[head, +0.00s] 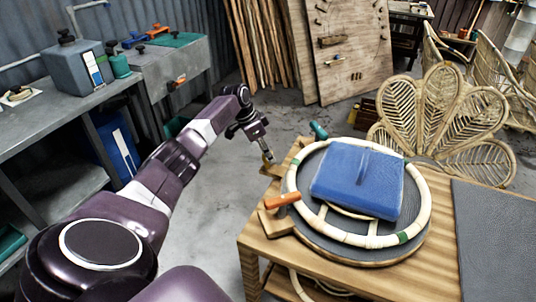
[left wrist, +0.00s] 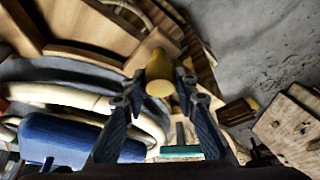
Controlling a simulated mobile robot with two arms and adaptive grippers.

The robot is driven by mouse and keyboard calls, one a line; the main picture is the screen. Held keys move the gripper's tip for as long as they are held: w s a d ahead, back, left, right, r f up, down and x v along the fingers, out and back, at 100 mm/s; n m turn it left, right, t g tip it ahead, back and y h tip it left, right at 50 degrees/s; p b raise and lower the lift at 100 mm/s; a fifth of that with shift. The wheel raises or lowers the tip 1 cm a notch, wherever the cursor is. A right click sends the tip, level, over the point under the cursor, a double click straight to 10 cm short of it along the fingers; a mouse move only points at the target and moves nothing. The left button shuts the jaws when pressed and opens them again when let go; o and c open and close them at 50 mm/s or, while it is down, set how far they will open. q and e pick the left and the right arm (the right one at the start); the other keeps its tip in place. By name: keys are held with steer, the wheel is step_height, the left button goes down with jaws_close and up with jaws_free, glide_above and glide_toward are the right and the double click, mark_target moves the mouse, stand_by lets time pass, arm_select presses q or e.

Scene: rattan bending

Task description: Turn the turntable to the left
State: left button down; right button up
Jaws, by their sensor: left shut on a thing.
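The turntable (head: 414,247) is a dark grey disc on a wooden bench (head: 460,265). A pale rattan ring (head: 421,190) with green wraps lies on it, and a blue cushion (head: 345,183) sits inside the ring. My left gripper (head: 267,153) is at the disc's far left edge, shut on a yellow knob (left wrist: 159,75) on a wooden piece beside the disc. In the left wrist view the knob stands between the fingertips (left wrist: 158,92). The fingertips are small and partly hidden in the head view. My right gripper is not in view.
An orange-handled clamp (head: 282,200) and a teal handle (head: 318,130) stand at the ring's left and far sides. A dark mat (head: 495,235) covers the bench's right. A rattan chair back (head: 445,120) rises behind. Concrete floor is clear left of the bench.

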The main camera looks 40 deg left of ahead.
arm_select(q)
steer(key=shift+w+a+r, duration=0.1)
steer(key=shift+w+r, duration=0.05)
steer(key=shift+w, duration=0.05)
steer(key=c, duration=2)
jaws_free()
steer(key=o, duration=0.5)
steer(key=shift+w, duration=0.15)
steer(key=v, duration=1.1)
steer(key=shift+s+a+r, duration=0.15)
steer(key=shift+s+r, duration=0.15)
